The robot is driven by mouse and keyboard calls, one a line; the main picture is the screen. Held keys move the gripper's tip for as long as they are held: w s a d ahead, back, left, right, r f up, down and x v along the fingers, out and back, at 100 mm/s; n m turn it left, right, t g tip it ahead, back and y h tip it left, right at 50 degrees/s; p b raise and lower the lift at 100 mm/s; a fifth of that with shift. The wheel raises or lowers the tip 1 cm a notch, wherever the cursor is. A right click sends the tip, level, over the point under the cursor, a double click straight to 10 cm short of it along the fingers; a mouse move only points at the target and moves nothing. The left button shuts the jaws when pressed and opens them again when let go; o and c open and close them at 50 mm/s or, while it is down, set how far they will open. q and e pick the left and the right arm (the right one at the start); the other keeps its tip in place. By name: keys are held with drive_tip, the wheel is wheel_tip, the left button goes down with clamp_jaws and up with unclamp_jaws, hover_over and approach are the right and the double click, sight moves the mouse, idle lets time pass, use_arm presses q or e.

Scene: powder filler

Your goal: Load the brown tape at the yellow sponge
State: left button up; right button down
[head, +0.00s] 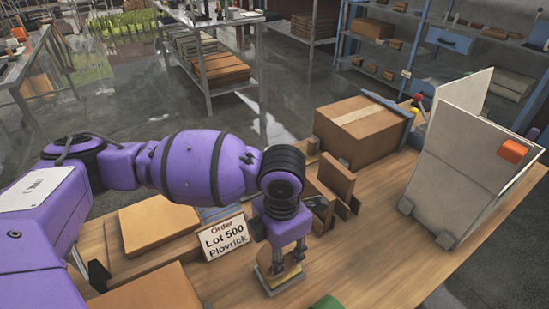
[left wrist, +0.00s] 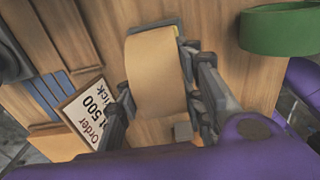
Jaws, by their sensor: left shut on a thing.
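My left gripper (head: 283,262) points down over the front of the wooden table. In the left wrist view its fingers (left wrist: 160,105) are shut on the brown tape (left wrist: 155,72), a wide tan roll seen between them. Only a small tan part of the tape shows in the head view. Directly below the gripper is a flat block with a yellowish top and grey edges (head: 281,284), probably the yellow sponge, mostly covered. Its edge shows past the tape in the left wrist view. I cannot tell whether tape and block touch. My right gripper is not in view.
An order sign (head: 225,237) stands close left of the gripper. Brown boards (head: 335,178) and a cardboard box (head: 360,130) lie behind it. A green ring (left wrist: 285,30) is nearby. Grey panels (head: 460,160) stand at right. The table between gripper and panels is clear.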

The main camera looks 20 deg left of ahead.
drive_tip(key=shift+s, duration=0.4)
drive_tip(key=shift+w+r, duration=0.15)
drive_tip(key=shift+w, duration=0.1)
use_arm(q)
drive_tip(key=shift+f, duration=0.1)
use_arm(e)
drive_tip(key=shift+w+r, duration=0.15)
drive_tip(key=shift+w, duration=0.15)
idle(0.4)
use_arm(q)
drive_tip(key=shift+s, duration=0.1)
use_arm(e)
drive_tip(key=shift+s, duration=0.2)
